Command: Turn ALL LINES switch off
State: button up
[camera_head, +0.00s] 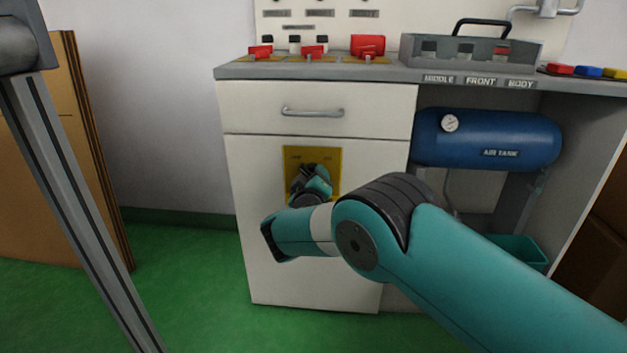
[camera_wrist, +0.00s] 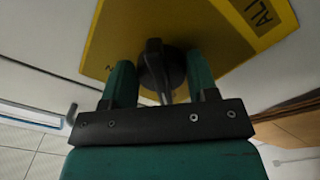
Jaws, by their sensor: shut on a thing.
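The ALL LINES switch is a dark rotary knob (camera_wrist: 160,70) on a yellow plate (camera_wrist: 135,25). In the head view the yellow plate (camera_head: 332,158) is on the white cabinet door, below the drawer. My gripper (camera_wrist: 162,85) is at the knob, its two green fingers on either side of it and shut on it. In the head view my gripper (camera_head: 312,180) and wrist cover most of the plate and hide the knob. Part of the plate's lettering, "ALL", shows at the upper right in the wrist view. The knob's exact setting cannot be told.
A drawer handle (camera_head: 312,112) sticks out above the plate. The counter (camera_head: 390,73) holds red-topped fixtures and a grey tool tray (camera_head: 470,50). A blue air tank (camera_head: 490,138) and a teal bin (camera_head: 522,250) are in the open bay at right. Brown panels (camera_head: 65,150) lean at left.

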jog(key=shift+f, duration=0.1)
jog(key=o, duration=0.8)
jog(key=shift+o, duration=0.2)
jog(key=shift+s, duration=0.15)
jog(key=s+p, duration=0.4)
jog(key=s, duration=1.3)
jog(key=shift+a, duration=0.3)
